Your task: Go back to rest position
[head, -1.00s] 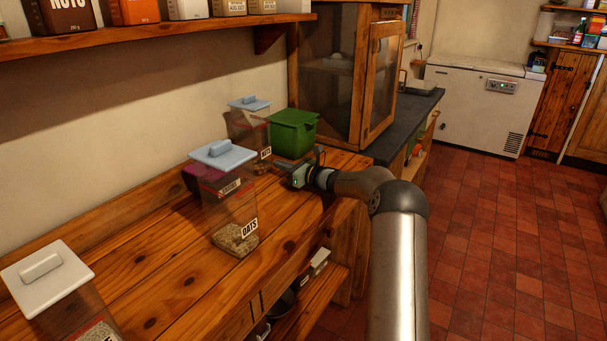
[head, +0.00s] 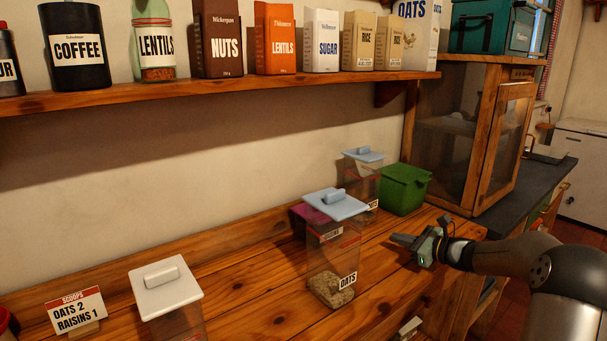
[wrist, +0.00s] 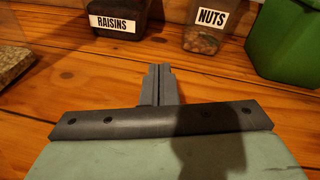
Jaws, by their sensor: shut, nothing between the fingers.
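My gripper (head: 415,245) is over the right part of the wooden counter (head: 250,290), to the right of the oats container, and is shut with nothing in it. In the wrist view its closed fingers (wrist: 158,84) point toward the raisins container (wrist: 120,18) and the nuts container (wrist: 208,25), apart from both. The clear oats container (head: 335,260) has a blue lid and some oats at the bottom. The raisins container is mostly hidden behind it in the head view.
A green bin (head: 403,188) stands behind my gripper, by a wooden cabinet (head: 470,120). A white-lidded container (head: 168,290) and a scoops card (head: 76,312) stand at front left. A shelf (head: 230,92) with several packages runs above. The counter's middle is bare.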

